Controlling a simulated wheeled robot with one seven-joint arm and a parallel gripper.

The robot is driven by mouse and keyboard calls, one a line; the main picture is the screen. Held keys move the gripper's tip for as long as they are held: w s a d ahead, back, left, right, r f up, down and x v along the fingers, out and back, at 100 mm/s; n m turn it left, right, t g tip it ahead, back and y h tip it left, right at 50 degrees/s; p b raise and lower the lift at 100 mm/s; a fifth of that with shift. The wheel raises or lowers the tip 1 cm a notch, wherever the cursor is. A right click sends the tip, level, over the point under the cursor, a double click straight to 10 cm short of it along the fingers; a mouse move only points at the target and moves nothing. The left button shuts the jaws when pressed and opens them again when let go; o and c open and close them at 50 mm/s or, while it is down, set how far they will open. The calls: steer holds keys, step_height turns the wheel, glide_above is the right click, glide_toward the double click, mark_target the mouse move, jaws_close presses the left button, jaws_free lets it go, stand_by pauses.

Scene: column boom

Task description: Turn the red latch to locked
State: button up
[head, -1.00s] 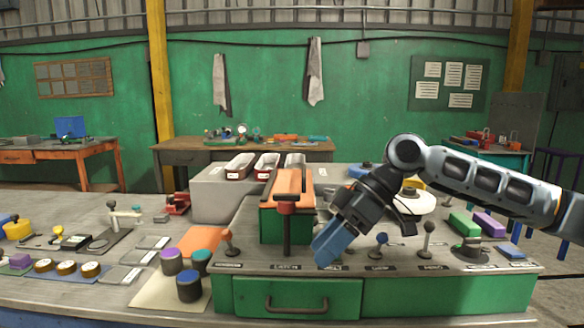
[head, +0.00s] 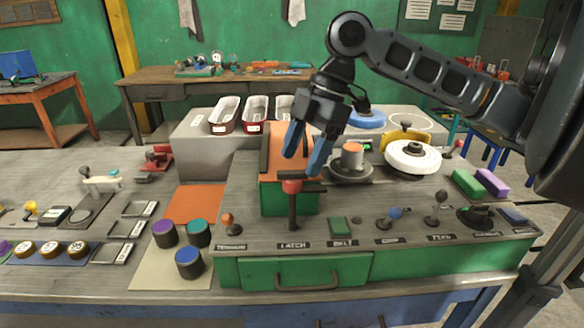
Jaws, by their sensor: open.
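The red latch (head: 292,186) is a red knob on a dark upright post, with a dark bar reaching to the right, above the "LATCH" label (head: 293,245) on the console. It stands in front of a green box with an orange top (head: 272,152). My gripper (head: 303,163) points down with its blue fingers spread, just above and behind the red knob in the picture. I cannot tell whether a finger touches the latch.
An orange-topped knob on a grey dish (head: 351,160) stands right of my gripper. Three trays (head: 255,114) sit behind. A white disc (head: 413,157) is at the right.

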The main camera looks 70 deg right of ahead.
mark_target(296, 171)
steer(key=shift+x, duration=2)
steer(key=shift+c, duration=0.3)
steer(key=c, duration=1)
